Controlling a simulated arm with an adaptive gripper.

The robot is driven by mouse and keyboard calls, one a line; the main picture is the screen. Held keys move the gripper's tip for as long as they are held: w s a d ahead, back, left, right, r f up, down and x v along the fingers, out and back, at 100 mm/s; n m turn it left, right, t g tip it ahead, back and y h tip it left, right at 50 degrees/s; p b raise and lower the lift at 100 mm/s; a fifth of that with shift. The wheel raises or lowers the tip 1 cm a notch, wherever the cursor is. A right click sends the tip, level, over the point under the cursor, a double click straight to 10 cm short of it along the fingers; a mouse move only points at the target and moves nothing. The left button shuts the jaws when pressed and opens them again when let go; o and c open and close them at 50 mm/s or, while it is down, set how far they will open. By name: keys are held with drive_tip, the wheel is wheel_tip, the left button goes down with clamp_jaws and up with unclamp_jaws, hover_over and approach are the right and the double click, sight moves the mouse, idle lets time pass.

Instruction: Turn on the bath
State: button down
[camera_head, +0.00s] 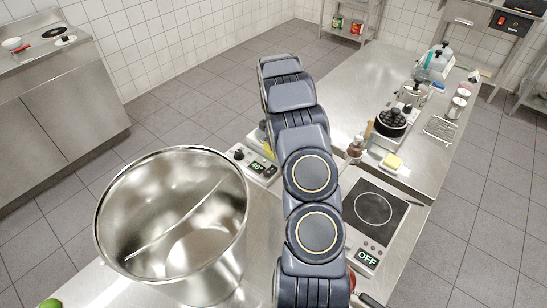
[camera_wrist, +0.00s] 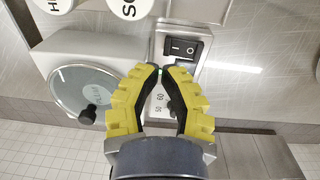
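The bath seems to be the small light unit (camera_head: 258,167) with a lit green display reading about 40, between the large pot and my arm in the head view. In the wrist view, a panel carries a black rocker switch (camera_wrist: 183,47) and a dial scale (camera_wrist: 160,102) marked 50 and 60. My gripper (camera_wrist: 163,68) has yellow fingers with tips almost together, just below the switch and over the panel. A green glow shows at the tips. No object shows between the fingers; contact with the panel is unclear. The arm mostly hides the gripper in the head view.
A round clear lid (camera_wrist: 85,90) with a black knob sits left of the fingers. White round caps (camera_wrist: 130,6) are at the top. A large steel pot (camera_head: 217,262) stands left of my arm; a hotplate (camera_head: 372,208) with an OFF display lies right.

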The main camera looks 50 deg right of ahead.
wheel_tip(320, 180, up, 11)
drive_tip(key=d, duration=0.1)
drive_tip(key=shift+d+r, duration=0.15)
drive_tip(key=shift+d, duration=0.05)
idle(0.4)
